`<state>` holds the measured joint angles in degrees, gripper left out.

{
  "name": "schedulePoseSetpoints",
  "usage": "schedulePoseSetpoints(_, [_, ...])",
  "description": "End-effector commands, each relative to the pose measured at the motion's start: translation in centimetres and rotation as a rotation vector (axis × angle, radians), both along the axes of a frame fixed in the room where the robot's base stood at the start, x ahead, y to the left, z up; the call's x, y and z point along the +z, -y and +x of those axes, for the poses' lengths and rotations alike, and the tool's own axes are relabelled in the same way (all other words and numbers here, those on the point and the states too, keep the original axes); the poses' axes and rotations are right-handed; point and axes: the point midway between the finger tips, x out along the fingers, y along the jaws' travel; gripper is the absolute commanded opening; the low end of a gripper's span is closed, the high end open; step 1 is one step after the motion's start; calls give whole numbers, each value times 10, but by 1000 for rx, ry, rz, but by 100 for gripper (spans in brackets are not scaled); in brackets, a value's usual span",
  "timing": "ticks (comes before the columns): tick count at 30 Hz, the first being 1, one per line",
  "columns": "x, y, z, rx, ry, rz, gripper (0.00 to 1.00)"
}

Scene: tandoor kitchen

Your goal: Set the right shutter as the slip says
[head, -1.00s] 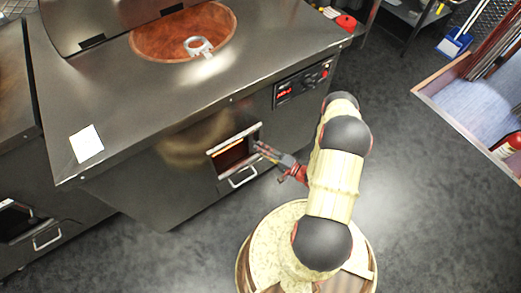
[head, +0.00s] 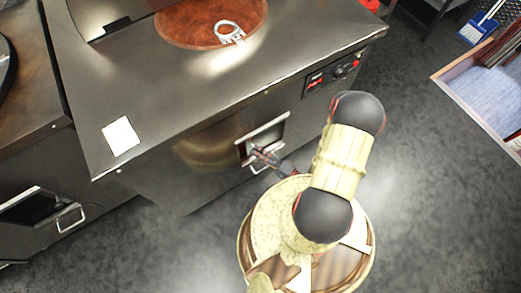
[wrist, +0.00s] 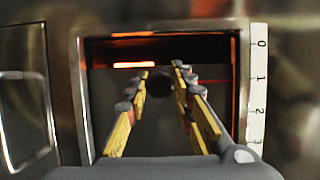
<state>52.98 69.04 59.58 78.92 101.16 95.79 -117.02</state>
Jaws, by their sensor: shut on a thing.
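My gripper (head: 257,153) reaches the right shutter (head: 264,138) on the front of the right-hand tandoor. In the wrist view, my gripper (wrist: 161,76) has its yellow-and-grey fingers closed on a dark round knob (wrist: 158,84) in front of the shutter's dark panel (wrist: 105,90). An orange glow shows in a gap along the top of the picture. A white scale (wrist: 258,85) marked 0, 1, 2, 3 runs beside the opening; the exact setting is hard to read. The white slip (head: 121,136) lies on the counter; its writing is not legible.
A second shutter (head: 38,206) is on the left-hand unit. A clay oven mouth (head: 185,25) is in the top. Open floor lies to the right.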

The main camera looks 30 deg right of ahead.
Motion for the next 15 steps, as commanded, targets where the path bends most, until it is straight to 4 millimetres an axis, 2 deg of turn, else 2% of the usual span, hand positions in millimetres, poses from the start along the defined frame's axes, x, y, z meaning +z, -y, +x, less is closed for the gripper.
schedulePoseSetpoints(11, [0, -2, 0, 0, -2, 1, 0])
schedulePoseSetpoints(12, [0, -2, 0, 0, -2, 1, 24])
schedulePoseSetpoints(15, [0, -2, 0, 0, -2, 1, 30])
